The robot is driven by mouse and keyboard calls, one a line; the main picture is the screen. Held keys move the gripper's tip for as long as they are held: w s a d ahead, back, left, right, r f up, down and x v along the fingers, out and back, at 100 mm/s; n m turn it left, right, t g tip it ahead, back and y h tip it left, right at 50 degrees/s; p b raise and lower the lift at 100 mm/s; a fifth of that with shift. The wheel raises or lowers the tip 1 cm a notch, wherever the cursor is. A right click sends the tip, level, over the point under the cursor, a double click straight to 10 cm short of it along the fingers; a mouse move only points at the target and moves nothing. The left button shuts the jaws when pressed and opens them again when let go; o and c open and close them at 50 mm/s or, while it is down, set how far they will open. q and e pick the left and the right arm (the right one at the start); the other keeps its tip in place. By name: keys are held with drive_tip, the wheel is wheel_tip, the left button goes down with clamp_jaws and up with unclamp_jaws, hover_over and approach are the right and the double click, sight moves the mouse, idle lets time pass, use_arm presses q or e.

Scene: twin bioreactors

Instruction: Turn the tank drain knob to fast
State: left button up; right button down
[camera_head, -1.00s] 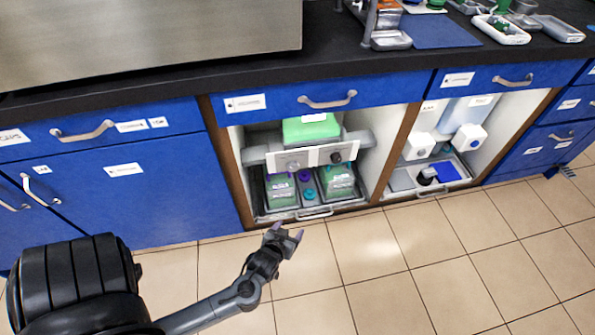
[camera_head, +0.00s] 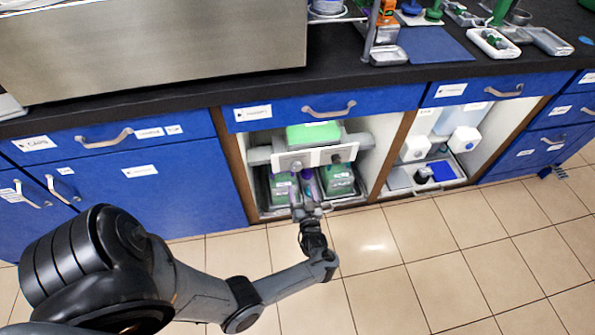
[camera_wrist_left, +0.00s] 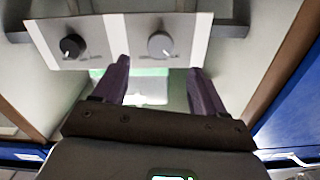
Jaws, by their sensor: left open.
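A white panel (camera_head: 315,158) in the open middle cabinet carries two knobs. The grey knob (camera_head: 296,166) is on its left and the black knob (camera_head: 336,158) on its right. In the left wrist view the order is reversed, with the black knob (camera_wrist_left: 72,46) left and the grey knob (camera_wrist_left: 160,45) right. The lettering is too small to read, so I cannot tell which is the tank drain knob. My left gripper (camera_head: 303,183) is open and empty, just below the panel. In the left wrist view its purple fingers (camera_wrist_left: 158,68) point toward the grey knob, apart from it. My right gripper is not in view.
Below the panel stand green-topped containers (camera_head: 338,180) in a tray. Wooden cabinet uprights (camera_head: 394,150) flank the opening, and a blue drawer (camera_head: 325,106) is above it. The right bay holds white units (camera_head: 464,140). The tiled floor (camera_head: 440,250) in front is clear.

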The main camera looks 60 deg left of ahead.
sight(296, 169)
use_arm(q)
drive_tip(key=b+x, duration=0.2)
drive_tip(key=x, duration=0.6)
drive_tip(key=shift+f+b, duration=0.15)
drive_tip(key=shift+b, duration=0.2)
drive_tip(key=shift+w+a, duration=0.1)
drive_tip(key=shift+a, duration=0.45)
drive_tip(key=c, duration=1.1)
drive_tip(key=shift+o, duration=0.2)
